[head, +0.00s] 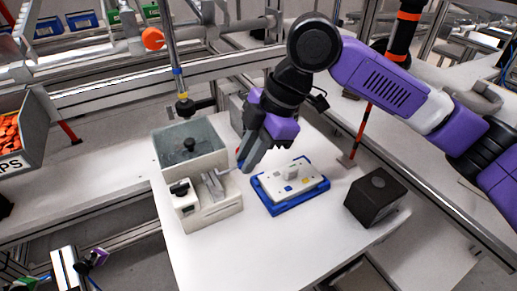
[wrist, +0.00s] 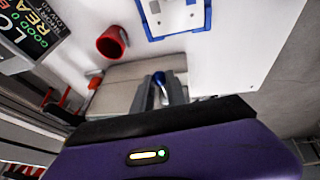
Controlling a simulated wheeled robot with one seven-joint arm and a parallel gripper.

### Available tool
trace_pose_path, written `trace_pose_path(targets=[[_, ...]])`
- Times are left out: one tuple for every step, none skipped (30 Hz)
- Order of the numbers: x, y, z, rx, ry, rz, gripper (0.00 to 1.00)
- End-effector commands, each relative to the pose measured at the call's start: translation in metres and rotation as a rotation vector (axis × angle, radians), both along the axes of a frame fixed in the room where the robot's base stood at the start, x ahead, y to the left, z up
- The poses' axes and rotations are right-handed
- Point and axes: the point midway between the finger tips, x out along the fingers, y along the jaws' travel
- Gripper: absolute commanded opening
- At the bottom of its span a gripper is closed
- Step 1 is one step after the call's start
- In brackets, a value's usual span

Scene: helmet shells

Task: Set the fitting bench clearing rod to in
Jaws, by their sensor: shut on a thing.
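The fitting bench unit (head: 222,209) is a cream-white block with a clear-walled bin (head: 206,146) at its back and a black knob on its front left. A pale, thin clearing rod (head: 226,171) shows at its right side, leading toward my gripper (head: 243,163). My gripper points down at the unit's right edge, with its fingers closed around the rod's end. In the wrist view, my gripper (wrist: 167,90) has a small blue and silver piece between the fingers. The fingers hide most of the held end, and I cannot tell how far in the rod sits.
A blue tray (head: 299,203) with a white panel lies just right of my gripper. A black box (head: 376,196) stands farther right. A red cup (wrist: 112,42) shows in the wrist view. The white table front is clear.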

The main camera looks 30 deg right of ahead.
Motion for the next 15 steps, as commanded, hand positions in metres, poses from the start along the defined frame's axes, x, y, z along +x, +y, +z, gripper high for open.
trace_pose_path(targets=[[-0.0002,0.0045,0.0007,0.005,-0.001,0.002,0.00],[0.0000,0.0044,0.0004,0.005,-0.002,0.001,0.00],[0.0001,0.0040,0.0001,0.004,-0.001,0.000,0.00],[0.0000,0.0041,0.0001,0.005,-0.002,0.001,0.00],[0.0000,0.0042,0.0001,0.005,-0.002,0.001,0.00],[0.0000,0.0044,0.0001,0.006,-0.002,0.001,0.00],[0.0000,0.0045,0.0002,0.006,-0.002,0.001,0.00],[0.0000,0.0046,0.0002,0.006,-0.002,0.001,0.19],[-0.0001,0.0047,0.0002,0.006,-0.001,0.002,0.27],[-0.0001,0.0045,0.0002,0.006,-0.001,0.002,0.33],[-0.0001,0.0044,0.0001,0.006,-0.001,0.002,0.39],[-0.0001,0.0042,0.0001,0.005,-0.001,0.002,0.39],[0.0000,0.0041,0.0001,0.005,-0.001,0.002,0.39],[0.0000,0.0039,0.0000,0.005,-0.001,0.002,0.39],[0.0000,0.0037,0.0001,0.005,-0.002,0.001,0.39]])
